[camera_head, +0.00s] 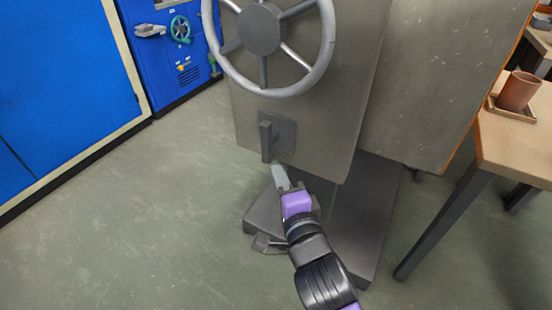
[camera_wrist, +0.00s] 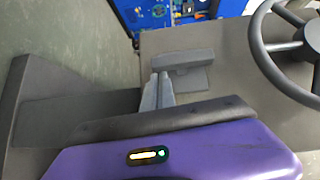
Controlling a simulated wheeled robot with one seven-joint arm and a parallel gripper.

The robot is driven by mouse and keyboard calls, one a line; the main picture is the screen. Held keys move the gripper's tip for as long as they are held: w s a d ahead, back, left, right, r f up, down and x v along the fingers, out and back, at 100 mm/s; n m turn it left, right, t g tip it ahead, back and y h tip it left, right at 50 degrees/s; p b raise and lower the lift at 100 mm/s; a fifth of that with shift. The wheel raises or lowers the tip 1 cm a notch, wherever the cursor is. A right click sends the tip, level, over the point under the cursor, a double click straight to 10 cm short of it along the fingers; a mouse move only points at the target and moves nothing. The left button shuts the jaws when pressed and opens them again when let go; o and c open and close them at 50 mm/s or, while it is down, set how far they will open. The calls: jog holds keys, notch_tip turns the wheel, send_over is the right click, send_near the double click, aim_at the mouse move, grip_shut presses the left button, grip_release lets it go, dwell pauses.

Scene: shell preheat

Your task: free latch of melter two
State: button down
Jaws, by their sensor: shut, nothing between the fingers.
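The latch (camera_head: 267,141) is a dark grey lever on a square plate, low on the front of a grey cabinet-like machine (camera_head: 310,125). The lever hangs pointing down in the head view. My gripper (camera_head: 279,170) is shut and empty, its pale fingers just below the lever's lower end. In the wrist view the fingertips (camera_wrist: 158,76) come close to one end of the latch lever (camera_wrist: 183,60); I cannot tell whether they touch it. A large spoked handwheel (camera_head: 263,30) sits above the latch and also shows in the wrist view (camera_wrist: 288,47).
A dark base (camera_head: 365,225) juts out under the machine, near my gripper. A wooden table (camera_head: 510,140) with a brown cup (camera_head: 518,91) on a small tray stands at right. Blue cabinets (camera_head: 65,85) stand at left. The floor at left is clear.

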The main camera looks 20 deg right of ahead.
jog(key=shift+s+a+r+p, duration=0.1)
jog(key=shift+s+a+p, duration=0.15)
jog(key=shift+s, duration=1.05)
jog(key=shift+s+a+r+p, duration=0.1)
jog(key=shift+s+a, duration=0.1)
jog(key=shift+s, duration=1.05)
jog(key=s+d+f+n+g+y, duration=0.1)
jog(key=s+f+n, duration=0.2)
jog(key=s+n, duration=1)
jog(key=s+f+n+g+y, duration=0.1)
jog(key=s+f+n+y, duration=0.35)
jog(key=s, duration=1.45)
notch_tip(320, 180, up, 35)
jog(key=n+h+p, duration=0.1)
jog(key=h+p, duration=0.2)
jog(key=p, duration=3.1)
jog(key=shift+r+n, duration=0.15)
jog(key=shift+n, duration=0.2)
